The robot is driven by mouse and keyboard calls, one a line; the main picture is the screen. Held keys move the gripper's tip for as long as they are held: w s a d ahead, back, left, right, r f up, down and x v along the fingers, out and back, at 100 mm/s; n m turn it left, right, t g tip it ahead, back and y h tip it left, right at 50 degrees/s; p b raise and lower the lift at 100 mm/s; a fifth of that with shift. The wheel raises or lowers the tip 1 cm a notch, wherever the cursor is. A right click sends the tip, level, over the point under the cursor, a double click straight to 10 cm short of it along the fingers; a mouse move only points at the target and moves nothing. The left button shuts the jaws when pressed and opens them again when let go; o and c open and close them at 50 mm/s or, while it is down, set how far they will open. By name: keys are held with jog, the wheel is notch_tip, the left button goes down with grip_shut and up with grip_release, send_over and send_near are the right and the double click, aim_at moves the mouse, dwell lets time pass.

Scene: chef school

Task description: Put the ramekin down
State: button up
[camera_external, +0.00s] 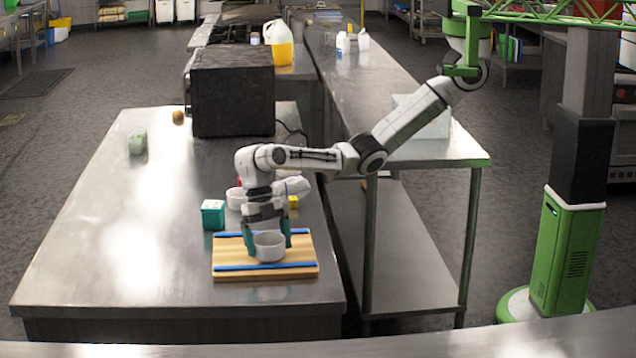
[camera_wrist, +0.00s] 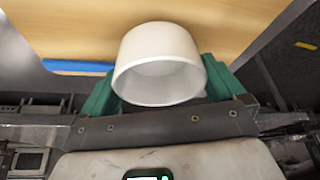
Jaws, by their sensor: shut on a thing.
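A white ramekin (camera_external: 269,246) is between the green fingers of my gripper (camera_external: 268,241), over the wooden board with blue strips (camera_external: 300,257). My gripper points down and is shut on the ramekin. In the wrist view the ramekin (camera_wrist: 160,65) sits between the green fingertips of my gripper (camera_wrist: 160,84), its open mouth facing the camera and empty. The board (camera_wrist: 60,30) fills the background there. I cannot tell whether the ramekin touches the board or hangs just above it.
A teal box with a white top (camera_external: 213,214) stands left of the board. Another white bowl (camera_external: 236,198) and a small yellow item (camera_external: 293,202) are behind my gripper. A dark oven (camera_external: 232,92) stands farther back. The steel table (camera_external: 110,240) is clear at the left.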

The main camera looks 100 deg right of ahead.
jog(key=shift+f, duration=0.1)
jog(key=shift+f, duration=0.1)
jog(key=shift+f, duration=0.1)
jog(key=o, duration=0.8)
jog(key=b+v, duration=0.1)
jog(key=v, duration=1.1)
jog(key=shift+d+b, duration=0.1)
jog(key=shift+b, duration=0.2)
